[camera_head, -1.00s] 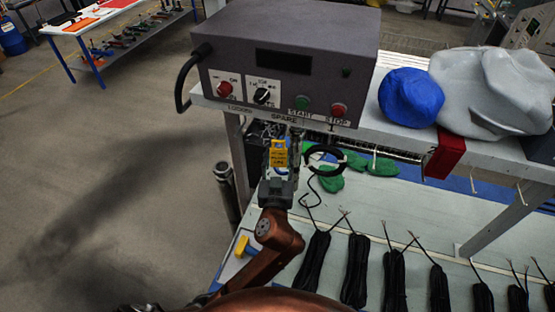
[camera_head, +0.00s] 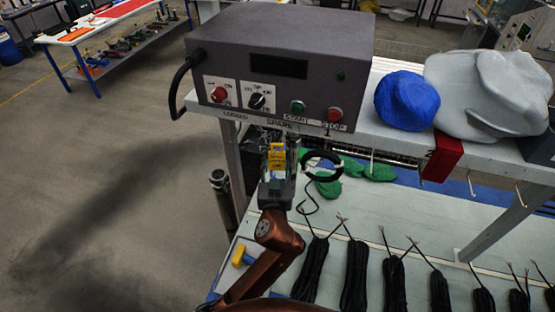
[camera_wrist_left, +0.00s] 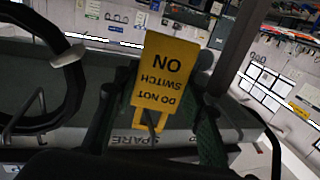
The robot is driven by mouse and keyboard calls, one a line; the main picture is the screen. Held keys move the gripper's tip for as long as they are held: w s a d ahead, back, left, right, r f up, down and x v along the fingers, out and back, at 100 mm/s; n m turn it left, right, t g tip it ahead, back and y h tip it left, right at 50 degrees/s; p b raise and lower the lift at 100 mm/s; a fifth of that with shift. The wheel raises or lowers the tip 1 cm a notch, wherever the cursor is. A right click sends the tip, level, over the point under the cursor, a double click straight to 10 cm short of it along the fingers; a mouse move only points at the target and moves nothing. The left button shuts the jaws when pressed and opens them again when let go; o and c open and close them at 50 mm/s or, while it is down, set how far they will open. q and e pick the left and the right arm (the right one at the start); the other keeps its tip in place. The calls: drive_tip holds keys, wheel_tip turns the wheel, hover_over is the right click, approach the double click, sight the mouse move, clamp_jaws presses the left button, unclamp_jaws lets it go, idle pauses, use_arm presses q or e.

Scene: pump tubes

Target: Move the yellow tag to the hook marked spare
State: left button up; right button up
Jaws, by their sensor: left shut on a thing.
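The yellow tag (camera_head: 276,157) is in my left gripper (camera_head: 277,174), just below the front edge of the shelf and under the SPARE label (camera_head: 280,124). In the left wrist view the tag (camera_wrist_left: 168,70) reads DO NOT SWITCH ON upside down, between the two dark fingers. The SPARE label (camera_wrist_left: 133,140) shows behind its lower end. A thin dark piece crosses the tag's slotted end; I cannot tell whether it is the spare hook or whether the tag is on it. My right gripper is out of view.
A black ring-shaped coil (camera_head: 340,159) hangs right of the tag; it also shows in the wrist view (camera_wrist_left: 70,85). The grey control box (camera_head: 285,50) stands on the shelf above. A red cloth (camera_head: 442,158) hangs from the shelf edge. Several black cable bundles lie below.

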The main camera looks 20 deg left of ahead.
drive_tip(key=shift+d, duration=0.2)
use_arm(q)
drive_tip(key=o, duration=1.2)
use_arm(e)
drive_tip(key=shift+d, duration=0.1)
use_arm(q)
drive_tip(key=shift+s, duration=0.25)
drive_tip(key=v, duration=1.1)
drive_tip(key=shift+s+d, duration=0.15)
drive_tip(key=shift+s, duration=0.1)
